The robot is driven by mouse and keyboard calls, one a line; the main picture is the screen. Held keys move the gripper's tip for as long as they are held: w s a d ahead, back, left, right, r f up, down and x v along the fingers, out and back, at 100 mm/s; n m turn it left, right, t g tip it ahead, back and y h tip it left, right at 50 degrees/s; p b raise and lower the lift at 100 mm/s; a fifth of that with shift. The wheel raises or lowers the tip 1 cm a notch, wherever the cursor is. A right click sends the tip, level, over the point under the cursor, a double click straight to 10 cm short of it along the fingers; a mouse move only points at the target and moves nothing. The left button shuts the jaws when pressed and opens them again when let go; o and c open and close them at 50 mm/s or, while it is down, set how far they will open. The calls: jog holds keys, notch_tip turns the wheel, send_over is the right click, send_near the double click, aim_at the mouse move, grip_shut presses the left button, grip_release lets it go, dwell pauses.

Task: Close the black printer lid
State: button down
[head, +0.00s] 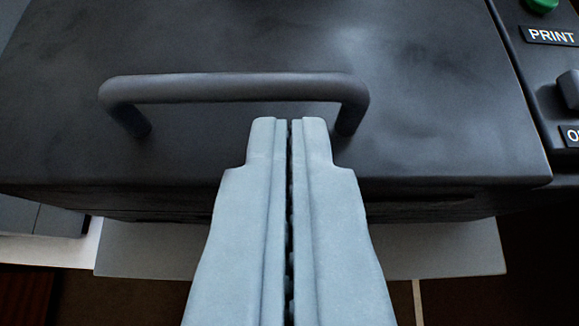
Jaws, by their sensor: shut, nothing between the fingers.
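The black printer lid (420,110) fills the upper part of the head view, and its near edge runs across the middle of the picture. A dark bar handle (230,88) stands on the lid near that edge. My gripper (290,122) is shut and empty, with its pale blue-grey fingers pointing up the picture. The fingertips appear just below the handle's bar, toward its right end, and overlap the lid's near edge. I cannot tell whether they touch the lid. A dark gap shows under the lid's edge at the right, but how far the lid is open is unclear.
A panel at the right carries a green button (541,5), a PRINT label (551,36) and a dark knob (570,88). A grey tray or ledge (450,252) sticks out below the lid's edge. A dark floor shows at the lower right.

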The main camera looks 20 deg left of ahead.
jog(key=shift+s+d+f, duration=0.85)
jog(key=shift+s+d, duration=0.65)
jog(key=shift+s, duration=3.4)
jog(key=s+a+r+m+t+h, duration=0.1)
jog(key=s+r+m+t+h, duration=0.2)
jog(key=s+r+t, duration=0.3)
notch_tip(320, 180, up, 3)
jog(key=shift+a+f+m+h, duration=0.15)
jog(key=shift+a+m+h, duration=0.05)
jog(key=shift+m+h, duration=0.1)
